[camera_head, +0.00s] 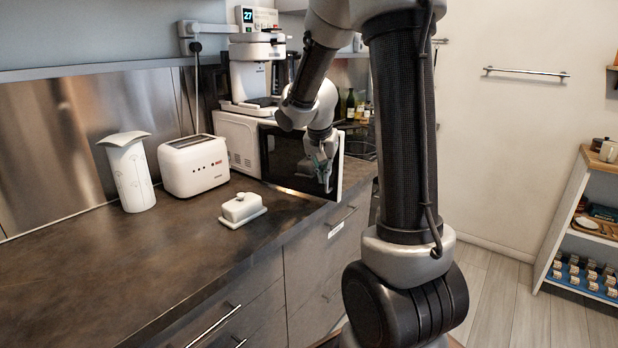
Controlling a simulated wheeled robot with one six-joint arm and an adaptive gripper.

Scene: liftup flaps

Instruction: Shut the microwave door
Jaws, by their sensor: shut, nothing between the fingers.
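The microwave (237,145) is a white box on the counter, partly hidden behind my arm. Its door (285,163) has a dark glossy panel and a white free edge at the right. The door stands open, swung out from the body toward the counter's front edge. My gripper (327,187) is shut and empty, pointing down in front of the dark panel near the free edge. I cannot tell whether it touches the door. The inside of the microwave is hidden.
A coffee machine (252,70) stands above the microwave. A shelf unit (585,225) is at right, with clear floor beside it.

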